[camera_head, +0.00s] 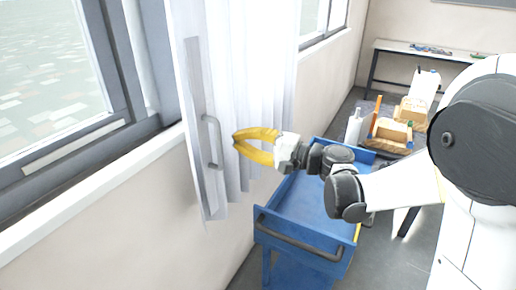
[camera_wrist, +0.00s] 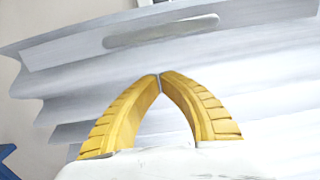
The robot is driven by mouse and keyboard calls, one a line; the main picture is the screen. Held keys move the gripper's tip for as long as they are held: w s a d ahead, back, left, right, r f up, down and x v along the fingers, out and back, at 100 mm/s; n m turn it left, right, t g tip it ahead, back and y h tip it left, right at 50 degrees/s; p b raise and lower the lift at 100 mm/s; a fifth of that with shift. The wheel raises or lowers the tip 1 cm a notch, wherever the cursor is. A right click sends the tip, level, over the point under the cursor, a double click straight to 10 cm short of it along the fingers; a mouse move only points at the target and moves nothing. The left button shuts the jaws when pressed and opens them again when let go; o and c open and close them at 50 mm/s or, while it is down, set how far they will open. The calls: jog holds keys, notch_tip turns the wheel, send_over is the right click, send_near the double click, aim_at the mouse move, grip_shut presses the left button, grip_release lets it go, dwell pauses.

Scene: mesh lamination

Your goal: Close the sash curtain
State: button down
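The white pleated sash curtain (camera_head: 243,70) hangs bunched beside the window in the head view, and its folds fill most of the wrist view (camera_wrist: 265,75). Its leading edge has a grey strip (camera_head: 194,90) with a grey bar handle (camera_head: 217,141). The handle also shows as a rounded bar above my fingertips in the wrist view (camera_wrist: 160,31). My gripper (camera_head: 236,141) has yellow fingers and is just right of the handle, in front of the folds. In the wrist view its fingertips (camera_wrist: 160,76) meet, with nothing visible between them. It appears apart from the handle.
The window (camera_head: 45,75) with its grey frame and white sill (camera_head: 100,170) is at left. A blue cart (camera_head: 300,205) stands below my gripper. A table (camera_head: 400,47) and a box of items (camera_head: 390,130) are behind at right. Space left of the curtain is clear.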

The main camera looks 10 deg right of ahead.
aim_at(212, 141)
jog(key=shift+s+a+b, duration=0.35)
jog(key=shift+s+a, duration=0.75)
jog(key=shift+s, duration=0.2)
jog(key=shift+s+a, duration=0.1)
